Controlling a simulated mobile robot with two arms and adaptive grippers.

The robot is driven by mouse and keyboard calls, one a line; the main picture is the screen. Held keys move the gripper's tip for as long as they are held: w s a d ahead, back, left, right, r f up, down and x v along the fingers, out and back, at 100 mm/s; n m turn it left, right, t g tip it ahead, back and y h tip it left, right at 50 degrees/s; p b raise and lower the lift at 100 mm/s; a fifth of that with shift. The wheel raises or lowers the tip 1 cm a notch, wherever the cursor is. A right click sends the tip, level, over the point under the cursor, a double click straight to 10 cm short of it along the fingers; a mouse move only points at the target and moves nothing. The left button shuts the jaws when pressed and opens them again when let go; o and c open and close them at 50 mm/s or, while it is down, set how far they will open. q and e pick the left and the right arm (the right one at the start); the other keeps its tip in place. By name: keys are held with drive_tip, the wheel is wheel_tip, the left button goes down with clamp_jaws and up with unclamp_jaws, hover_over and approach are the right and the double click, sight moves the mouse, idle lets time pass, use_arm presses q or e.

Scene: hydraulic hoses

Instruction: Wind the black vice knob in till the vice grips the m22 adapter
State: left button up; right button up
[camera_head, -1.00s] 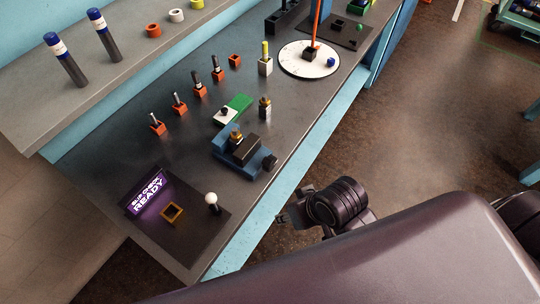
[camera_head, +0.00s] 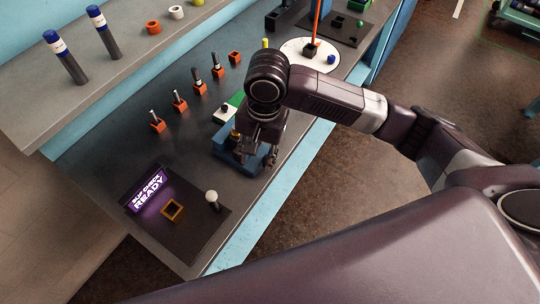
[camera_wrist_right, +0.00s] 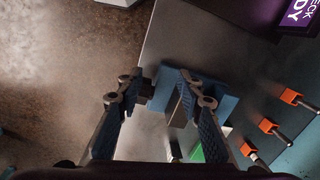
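The blue vice (camera_head: 229,153) sits near the table's front edge, largely covered by my right arm in the head view; it also shows in the right wrist view (camera_wrist_right: 228,103). The black vice knob (camera_wrist_right: 146,89) shows between my fingers, close to the left finger in that view. My right gripper (camera_head: 264,155) points down over the knob side of the vice, its fingers apart. Contact with the knob cannot be told. Only a sliver of the brass m22 adapter (camera_head: 234,135) shows, beside my gripper. My left gripper is out of view.
A purple check display (camera_head: 149,192) and a white-topped lever (camera_head: 212,197) stand at the near end of the table. Several orange holders (camera_head: 158,126) stand in a row behind the vice.

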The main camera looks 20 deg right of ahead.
drive_tip(key=d+r+m, duration=0.1)
drive_tip(key=w+d+m, duration=0.1)
drive_tip(key=w+d+r+m+h, duration=0.1)
drive_tip(key=d, duration=0.1)
drive_tip(key=shift+r, duration=0.35)
drive_tip(key=shift+d, duration=0.1)
wheel_tip(320, 180, down, 8)
drive_tip(key=shift+r+p, duration=0.15)
drive_tip(key=shift+p, duration=0.55)
drive_tip(key=shift+c, duration=0.6)
clamp_jaws()
